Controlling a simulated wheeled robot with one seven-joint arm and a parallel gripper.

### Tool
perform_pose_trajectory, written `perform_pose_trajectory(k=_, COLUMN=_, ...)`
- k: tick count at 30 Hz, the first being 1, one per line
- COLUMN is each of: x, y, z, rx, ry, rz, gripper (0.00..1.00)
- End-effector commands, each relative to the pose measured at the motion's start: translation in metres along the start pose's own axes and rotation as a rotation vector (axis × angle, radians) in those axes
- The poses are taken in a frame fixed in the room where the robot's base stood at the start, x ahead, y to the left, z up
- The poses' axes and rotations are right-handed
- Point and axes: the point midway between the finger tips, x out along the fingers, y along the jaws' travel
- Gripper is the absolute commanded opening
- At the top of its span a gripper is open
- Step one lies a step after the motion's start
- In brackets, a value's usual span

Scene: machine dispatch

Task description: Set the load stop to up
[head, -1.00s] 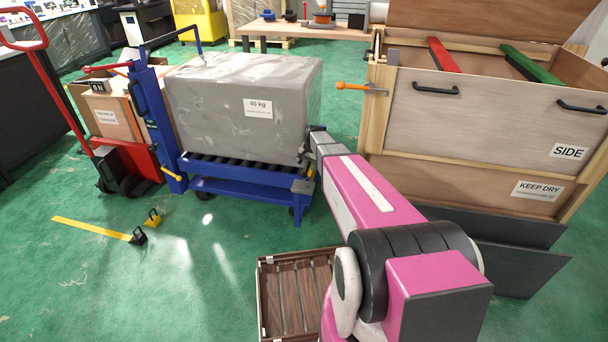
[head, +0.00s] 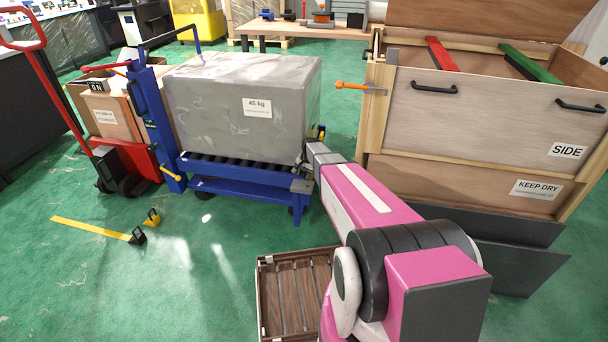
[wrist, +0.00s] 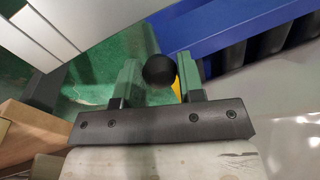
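A round black knob (wrist: 160,71) shows in the wrist view with a bit of yellow (wrist: 177,90) beside it; I take it for the load stop's handle. My gripper (wrist: 160,75) is open, one finger on each side of the knob, with little room at its sides; I cannot tell whether a finger touches it. In the head view a small yellow and dark part (head: 321,131) shows at the right end of the blue roller cart (head: 245,192), just beyond my wrist. My fingers are hidden there. Whether the stop is up or down is unclear.
A grey wrapped 45 kg load (head: 240,105) sits on the cart's rollers, close to my wrist. A wooden crate (head: 480,125) stands to the right. A slatted wooden box (head: 262,300) is on the floor below my arm. Open green floor lies at the front left.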

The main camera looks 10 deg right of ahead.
Motion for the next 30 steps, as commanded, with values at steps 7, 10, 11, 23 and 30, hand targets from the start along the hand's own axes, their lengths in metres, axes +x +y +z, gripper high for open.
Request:
perform_pose_trajectory(k=7, x=-0.009, y=-0.002, z=0.000, rx=-0.001, ry=0.001, rz=0.000, gripper=0.00)
perform_pose_trajectory(k=10, x=-0.024, y=-0.004, z=0.001, rx=-0.001, ry=0.001, rz=-0.001, gripper=0.00)
perform_pose_trajectory(k=11, x=-0.028, y=-0.005, z=0.001, rx=-0.001, ry=0.001, rz=-0.001, gripper=0.00)
perform_pose_trajectory(k=23, x=-0.060, y=-0.012, z=0.000, rx=-0.001, ry=0.001, rz=-0.002, gripper=0.00)
perform_pose_trajectory(k=30, x=-0.060, y=-0.012, z=0.000, rx=-0.001, ry=0.001, rz=-0.002, gripper=0.60)
